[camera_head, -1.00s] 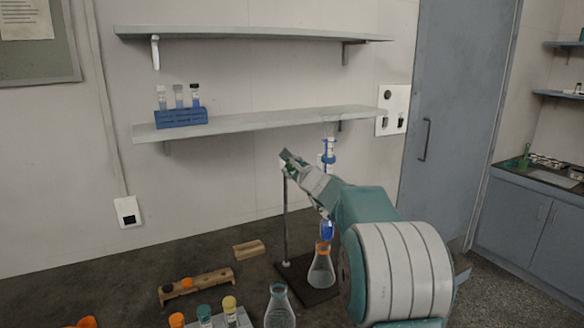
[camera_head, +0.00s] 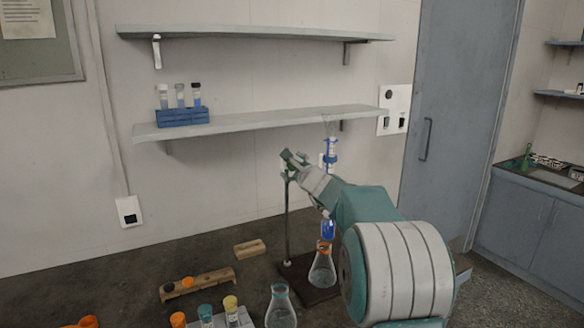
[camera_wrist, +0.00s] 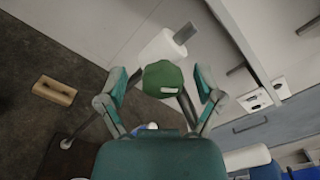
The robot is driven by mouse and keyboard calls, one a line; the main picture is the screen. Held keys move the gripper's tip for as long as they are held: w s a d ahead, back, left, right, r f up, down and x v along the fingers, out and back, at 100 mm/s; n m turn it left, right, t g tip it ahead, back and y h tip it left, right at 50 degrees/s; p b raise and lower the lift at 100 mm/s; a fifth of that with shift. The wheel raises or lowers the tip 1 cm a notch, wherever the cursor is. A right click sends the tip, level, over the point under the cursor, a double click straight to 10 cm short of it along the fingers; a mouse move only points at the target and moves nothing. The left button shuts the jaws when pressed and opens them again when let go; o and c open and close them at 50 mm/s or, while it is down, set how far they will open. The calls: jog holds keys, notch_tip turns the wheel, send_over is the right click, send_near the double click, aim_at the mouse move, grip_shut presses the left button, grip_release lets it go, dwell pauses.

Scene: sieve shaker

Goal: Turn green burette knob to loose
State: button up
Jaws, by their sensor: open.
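The green knob (camera_wrist: 163,75) shows in the wrist view between the two spread fingers of my gripper (camera_wrist: 162,82), with a gap on each side. A pale mark is on its face. A white cylindrical part (camera_wrist: 163,47) is behind it. In the head view my gripper (camera_head: 296,162) is at the top of the stand rod (camera_head: 287,215), and the knob is hard to tell from the fingers. The burette (camera_head: 329,150) with blue fittings stands just right of the gripper, partly hidden by my arm.
An orange-collared flask (camera_head: 322,266) stands on the dark stand base (camera_head: 298,276). Another flask (camera_head: 281,308) and a rack with capped tubes (camera_head: 225,319) are at the front. A wooden block (camera_head: 249,248) lies left of the rod. A shelf (camera_head: 260,121) is above.

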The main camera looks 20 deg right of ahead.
jog(key=s, duration=1.2)
jog(key=shift+d, duration=0.2)
jog(key=shift+f, duration=0.1)
